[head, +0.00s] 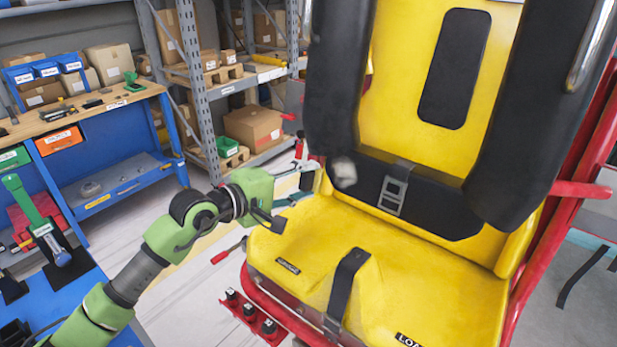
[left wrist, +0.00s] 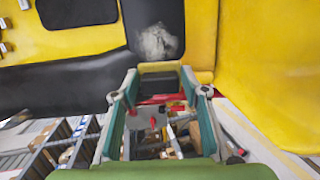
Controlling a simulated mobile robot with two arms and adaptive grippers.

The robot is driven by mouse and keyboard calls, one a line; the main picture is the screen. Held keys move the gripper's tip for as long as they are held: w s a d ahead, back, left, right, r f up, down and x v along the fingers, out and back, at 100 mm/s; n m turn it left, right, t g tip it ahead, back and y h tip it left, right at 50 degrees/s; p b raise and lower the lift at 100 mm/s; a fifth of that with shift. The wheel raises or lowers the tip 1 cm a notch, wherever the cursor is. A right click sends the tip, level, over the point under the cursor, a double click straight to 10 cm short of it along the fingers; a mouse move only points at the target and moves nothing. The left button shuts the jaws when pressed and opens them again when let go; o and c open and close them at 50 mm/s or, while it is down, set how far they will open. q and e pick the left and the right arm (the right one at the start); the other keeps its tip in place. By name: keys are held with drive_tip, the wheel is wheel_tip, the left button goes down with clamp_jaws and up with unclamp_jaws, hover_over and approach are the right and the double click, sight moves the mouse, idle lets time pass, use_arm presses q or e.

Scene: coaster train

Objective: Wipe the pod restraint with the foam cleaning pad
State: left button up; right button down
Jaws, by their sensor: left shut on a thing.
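The pod restraint (head: 338,90) is a thick black padded bar hanging in front of the yellow seat in the head view. A pale grey-white smudge (head: 344,172) marks its lower left end; it also shows in the left wrist view (left wrist: 157,42). My left gripper (head: 312,182) is just left of and below that end. In the left wrist view, its green fingers (left wrist: 160,84) are shut on the foam cleaning pad (left wrist: 160,67), a small yellowish block just below the smudge. I cannot tell whether the pad touches the restraint. The pad is hard to make out in the head view.
A blue workbench (head: 100,130) and shelves with boxes stand at the back left.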

sight(334, 170)
use_arm(q)
drive_tip(key=shift+w+d+f, duration=0.1)
drive_tip(key=shift+w+d, duration=0.25)
drive_tip(key=shift+w, duration=0.1)
drive_tip(key=shift+w+a+b+x, duration=0.1)
drive_tip(key=shift+b+x, duration=0.25)
drive_tip(key=shift+x, duration=0.7)
drive_tip(key=shift+w+a+b+x, duration=0.15)
drive_tip(key=shift+b+x, duration=0.15)
drive_tip(key=shift+x, duration=0.8)
drive_tip(key=shift+b+x, duration=1.05)
drive_tip(key=shift+a, duration=0.1)
